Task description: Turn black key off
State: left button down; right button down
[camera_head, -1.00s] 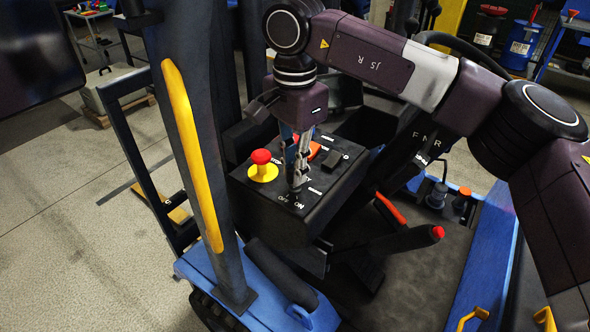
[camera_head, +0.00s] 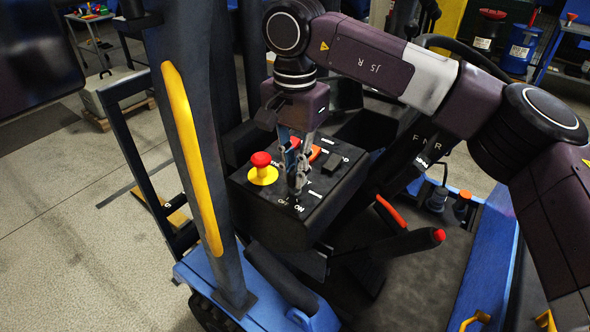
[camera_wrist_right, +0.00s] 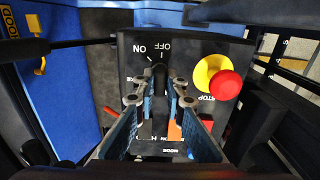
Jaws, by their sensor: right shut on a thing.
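The black key (camera_wrist_right: 159,76) stands on the top of a black control panel (camera_wrist_right: 195,55). In the right wrist view it sits between the fingertips of my right gripper (camera_wrist_right: 159,95), just below the white ON and OFF labels. A short white mark shows between the key and the labels. In the head view my right gripper (camera_head: 297,184) points down at the panel's (camera_head: 267,205) front part, shut on the key, which its fingers mostly hide. I cannot tell exactly which label the key points to. My left gripper is not in view.
A red stop button (camera_head: 261,159) on a yellow base stands on the panel beside the gripper. A red-orange switch (camera_head: 314,153) and a black switch (camera_head: 332,160) are behind it. A dark post with a yellow handle (camera_head: 192,155) rises at the left. A red-tipped lever (camera_head: 438,235) is at the right.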

jog(key=c, duration=2)
grip_release()
notch_tip(320, 180, up, 12)
jog(key=shift+r, duration=0.1)
